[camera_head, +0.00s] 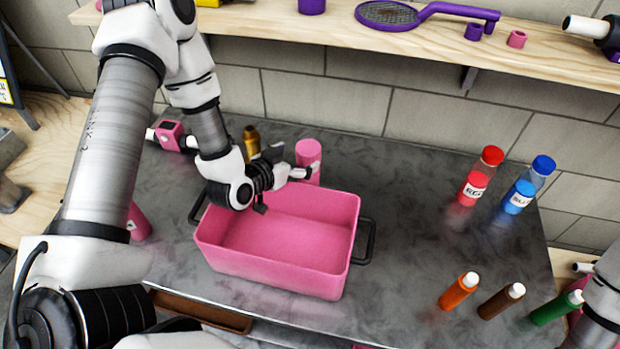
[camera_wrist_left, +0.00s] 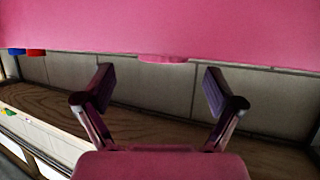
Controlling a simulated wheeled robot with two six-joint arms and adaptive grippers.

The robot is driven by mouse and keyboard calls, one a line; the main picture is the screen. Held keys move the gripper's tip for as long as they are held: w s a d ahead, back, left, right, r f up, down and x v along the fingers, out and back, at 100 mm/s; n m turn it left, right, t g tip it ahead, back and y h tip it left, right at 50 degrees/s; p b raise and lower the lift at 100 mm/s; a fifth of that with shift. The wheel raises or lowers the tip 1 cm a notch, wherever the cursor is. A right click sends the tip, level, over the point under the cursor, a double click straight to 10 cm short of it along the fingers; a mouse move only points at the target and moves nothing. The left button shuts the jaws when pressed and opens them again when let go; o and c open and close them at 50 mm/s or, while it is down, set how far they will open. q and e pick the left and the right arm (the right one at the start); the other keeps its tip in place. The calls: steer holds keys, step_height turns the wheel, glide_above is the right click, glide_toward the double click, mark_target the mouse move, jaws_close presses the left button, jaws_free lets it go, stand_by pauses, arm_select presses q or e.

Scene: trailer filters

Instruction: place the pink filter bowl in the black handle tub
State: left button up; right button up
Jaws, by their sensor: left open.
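A pink cylinder that looks like the filter bowl (camera_head: 309,152) stands upright on the dark counter behind the tub. The tub (camera_head: 240,262) is pink with black handles at its left and right ends, and its inside looks empty. My left gripper (camera_head: 281,190) is open over the tub's back left part, with one finger in front of the bowl's lower part. I cannot tell if they touch. In the left wrist view the open fingers (camera_wrist_left: 156,88) have nothing between them. A broad pink surface fills that view's top; I cannot tell which object it is. My right gripper is not seen.
Orange (camera_head: 459,291), brown (camera_head: 501,300) and green (camera_head: 556,307) bottles stand nearer. A wooden shelf (camera_head: 270,33) runs along the wall above. The counter right of the tub is clear.

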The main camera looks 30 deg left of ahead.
mark_target(307, 148)
arm_select(q)
steer(key=w+p, duration=0.2)
steer(key=w, duration=0.1)
steer(key=shift+w+f, duration=0.15)
steer(key=shift+f, duration=0.05)
steer(key=shift+x, duration=1.25)
steer(key=shift+f, duration=0.3)
steer(key=shift+r, duration=0.1)
steer(key=c, duration=1.5)
jaws_close()
steer(key=shift+r, duration=0.1)
